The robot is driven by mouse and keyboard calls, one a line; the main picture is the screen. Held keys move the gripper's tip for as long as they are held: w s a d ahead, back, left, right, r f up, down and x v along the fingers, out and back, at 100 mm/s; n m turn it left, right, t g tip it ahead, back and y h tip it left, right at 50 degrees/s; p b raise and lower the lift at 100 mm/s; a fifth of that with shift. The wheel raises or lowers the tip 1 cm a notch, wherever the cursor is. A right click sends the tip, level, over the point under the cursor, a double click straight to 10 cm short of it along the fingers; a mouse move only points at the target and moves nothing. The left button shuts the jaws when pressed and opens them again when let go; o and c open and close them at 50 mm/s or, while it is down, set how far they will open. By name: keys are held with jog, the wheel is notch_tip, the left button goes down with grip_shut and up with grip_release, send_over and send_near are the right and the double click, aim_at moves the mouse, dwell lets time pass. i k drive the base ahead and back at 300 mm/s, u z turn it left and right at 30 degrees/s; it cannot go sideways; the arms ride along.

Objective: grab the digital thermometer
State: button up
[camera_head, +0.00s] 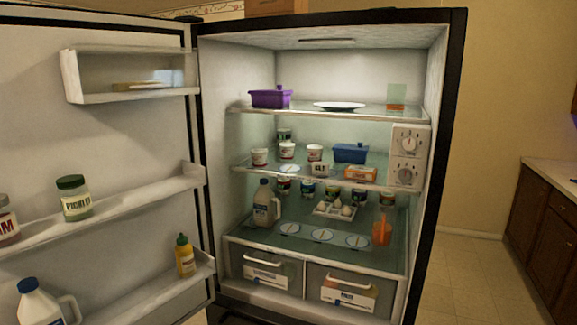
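I cannot make out a digital thermometer for sure in the head view. A small upright orange and pale green item (396,96) stands at the right of the top shelf, too small to identify. An orange upright object (382,231) stands at the lower right inside the fridge; I cannot tell what it is. A white panel with two round dials (409,156) is on the right inner wall. My gripper is not in view.
The fridge door (110,130) stands open at left, holding jars and bottles. A purple container (270,98) and plate (339,106) sit on the top shelf. Cups and a blue container (350,152) crowd the middle shelf. Floor (460,275) at right is clear beside a counter (555,172).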

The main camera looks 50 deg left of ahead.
aim_at(320, 168)
jog(key=u, duration=0.75)
jog(key=i, duration=0.65)
jog(key=u, duration=0.8)
